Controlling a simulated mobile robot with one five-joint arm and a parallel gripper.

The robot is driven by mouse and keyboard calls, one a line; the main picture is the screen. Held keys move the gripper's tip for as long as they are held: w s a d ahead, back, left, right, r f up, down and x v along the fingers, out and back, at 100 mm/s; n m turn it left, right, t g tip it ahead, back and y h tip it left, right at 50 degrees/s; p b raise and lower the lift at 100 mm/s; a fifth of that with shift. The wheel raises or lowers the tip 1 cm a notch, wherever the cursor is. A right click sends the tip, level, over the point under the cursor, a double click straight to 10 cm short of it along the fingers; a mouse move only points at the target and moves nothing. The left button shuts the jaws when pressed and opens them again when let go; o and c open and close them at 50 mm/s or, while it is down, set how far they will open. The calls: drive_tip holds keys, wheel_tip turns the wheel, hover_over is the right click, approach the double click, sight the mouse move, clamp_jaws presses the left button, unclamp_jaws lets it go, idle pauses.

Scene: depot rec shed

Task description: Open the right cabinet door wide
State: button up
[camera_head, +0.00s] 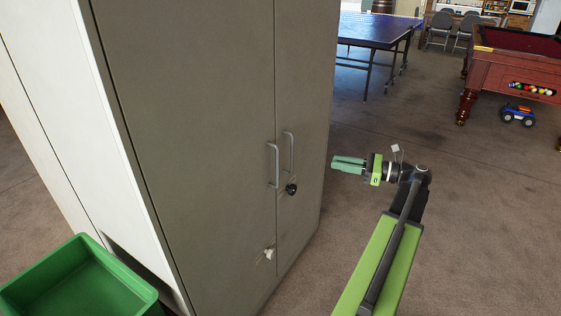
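The tall grey-brown cabinet has two doors, both looking shut with a narrow seam between them. The right cabinet door (306,85) is the narrower one in this view. Its upright bar handle (289,151) is beside the seam, and a dark round knob or lock (291,189) is below it. The left cabinet door (200,140) has its own bar handle (273,165). My gripper (334,163) is to the right of the cabinet, pointing left towards the right door, apart from the handle. Its green fingers look close together and hold nothing visible; their gap is unclear.
A green bin (130,283) stands at the lower left by the cabinet's white side. A small pale object (269,254) shows low by the doors. A table tennis table (375,31), a pool table (510,65) and a blue toy truck (518,115) are behind.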

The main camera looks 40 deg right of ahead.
hover_over(292, 170)
drive_tip(key=shift+w+d+r, duration=0.15)
drive_tip(key=shift+w, duration=0.15)
idle(0.3)
drive_tip(key=shift+c, duration=0.3)
clamp_jaws()
idle(1.0)
